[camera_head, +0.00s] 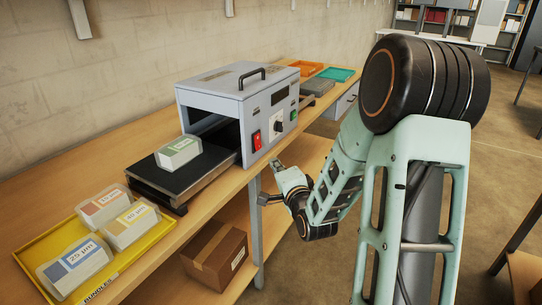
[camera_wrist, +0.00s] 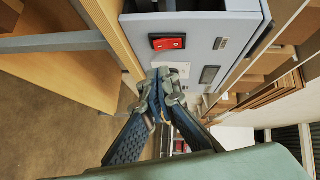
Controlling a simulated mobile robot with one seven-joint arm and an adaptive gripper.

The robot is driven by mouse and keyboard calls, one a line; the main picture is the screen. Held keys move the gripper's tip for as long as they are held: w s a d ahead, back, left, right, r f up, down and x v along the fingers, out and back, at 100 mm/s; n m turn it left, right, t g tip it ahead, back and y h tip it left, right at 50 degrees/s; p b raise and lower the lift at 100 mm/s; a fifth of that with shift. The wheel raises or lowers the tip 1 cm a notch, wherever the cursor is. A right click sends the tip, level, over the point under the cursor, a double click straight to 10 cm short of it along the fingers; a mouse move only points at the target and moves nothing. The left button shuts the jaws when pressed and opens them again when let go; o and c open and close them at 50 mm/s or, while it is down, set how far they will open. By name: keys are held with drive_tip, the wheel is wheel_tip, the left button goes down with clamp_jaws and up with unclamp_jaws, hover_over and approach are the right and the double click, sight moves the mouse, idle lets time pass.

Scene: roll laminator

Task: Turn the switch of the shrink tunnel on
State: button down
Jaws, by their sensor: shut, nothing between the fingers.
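The shrink tunnel (camera_head: 211,98) is a grey box with a black top handle, standing on the wooden bench. Its red rocker switch (camera_head: 257,141) is on the front panel, low beside the tunnel opening. The switch also shows near the top of the wrist view (camera_wrist: 167,42), in a black frame; I cannot tell which way it is pressed. My gripper (camera_head: 275,165) is in front of the panel, below and right of the switch in the head view. In the wrist view its fingertips (camera_wrist: 160,78) are together and empty, below the switch and apart from it.
A wrapped pack (camera_head: 178,152) sits on the black conveyor (camera_head: 165,180). A yellow tray (camera_head: 110,277) holds several packs. A cardboard box (camera_head: 216,256) is on the lower shelf.

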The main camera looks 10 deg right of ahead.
drive_tip(key=shift+s+d+f+m+h, duration=0.15)
drive_tip(key=shift+s+d+m, duration=0.1)
drive_tip(key=shift+d+m, duration=0.25)
drive_tip(key=shift+s+d+r+m+h, duration=0.15)
drive_tip(key=shift+s+d+m, duration=0.1)
drive_tip(key=shift+d+m, duration=0.25)
drive_tip(key=shift+w+f, duration=0.1)
approach(261, 146)
drive_tip(key=w+d, duration=0.3)
drive_tip(key=w+a, duration=0.1)
drive_tip(key=w+a+f, duration=0.1)
drive_tip(key=a, duration=0.1)
drive_tip(key=shift+w+p, duration=0.4)
drive_tip(key=shift+d, duration=0.1)
